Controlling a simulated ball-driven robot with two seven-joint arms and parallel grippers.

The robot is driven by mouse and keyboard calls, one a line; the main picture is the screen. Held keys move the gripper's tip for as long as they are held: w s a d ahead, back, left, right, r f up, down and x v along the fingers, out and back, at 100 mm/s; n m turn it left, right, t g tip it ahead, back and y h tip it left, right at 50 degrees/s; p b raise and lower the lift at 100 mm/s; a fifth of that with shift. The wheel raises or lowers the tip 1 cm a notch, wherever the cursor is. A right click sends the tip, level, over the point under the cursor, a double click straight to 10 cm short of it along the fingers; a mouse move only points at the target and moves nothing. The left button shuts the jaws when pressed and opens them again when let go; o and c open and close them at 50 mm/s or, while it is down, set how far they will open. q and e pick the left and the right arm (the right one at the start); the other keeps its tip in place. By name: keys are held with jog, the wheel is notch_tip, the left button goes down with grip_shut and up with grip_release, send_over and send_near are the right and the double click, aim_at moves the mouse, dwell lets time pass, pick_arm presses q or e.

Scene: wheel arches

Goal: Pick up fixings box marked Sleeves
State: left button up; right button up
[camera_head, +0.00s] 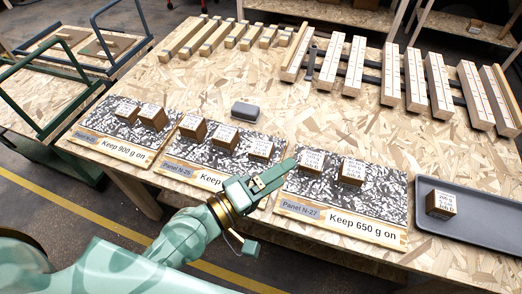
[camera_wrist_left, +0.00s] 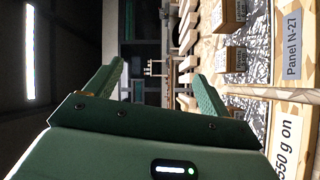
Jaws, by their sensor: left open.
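Small brown boxes with white printed tops stand on three speckled panels; the print is too small to read, so I cannot tell which is marked Sleeves. Panel N-27 (camera_head: 385,205) bears a left box (camera_head: 311,161) and a right box (camera_head: 352,171). The middle panel bears three boxes (camera_head: 192,128), the left panel two (camera_head: 127,111). Another box (camera_head: 440,203) stands in the grey tray (camera_head: 480,220). My left gripper (camera_head: 268,180) is open and empty, at the left edge of Panel N-27.
A grey case (camera_head: 245,111) lies behind the middle panel. Wooden blocks (camera_head: 205,40) and slatted wooden bars (camera_head: 415,80) fill the back of the table. Bare board (camera_head: 180,85) is free behind the left panels. Signs (camera_head: 365,228) line the panels' front edges.

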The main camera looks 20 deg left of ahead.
pick_arm(q)
jog(key=w+a+n+t+y, duration=0.1)
jog(key=w+a+n+t, duration=0.15)
jog(key=n, duration=0.55)
jog(key=n+g+y, duration=0.3)
jog(key=n+y, duration=0.7)
jog(key=n, duration=1)
send_near(263, 146)
jog(key=shift+g, duration=0.25)
jog(key=w+f, duration=0.1)
jog(key=w+a+f+b, duration=0.1)
jog(key=w, duration=0.1)
jog(key=w+f+b, duration=0.1)
jog(key=w, duration=0.1)
jog(key=shift+a+f, duration=0.15)
jog(key=shift+f, duration=0.2)
jog(key=x, duration=0.2)
jog(key=b+x, duration=0.1)
jog(key=x, duration=0.1)
jog(key=b+x, duration=0.1)
jog(key=x, duration=0.1)
jog(key=shift+w+d+r, duration=0.1)
jog(key=shift+d+r, duration=0.2)
jog(key=shift+d, duration=0.1)
pick_arm(e)
jog(key=f, duration=0.2)
jog(key=s+f, duration=0.1)
jog(key=f, duration=0.1)
jog(key=shift+d, duration=0.3)
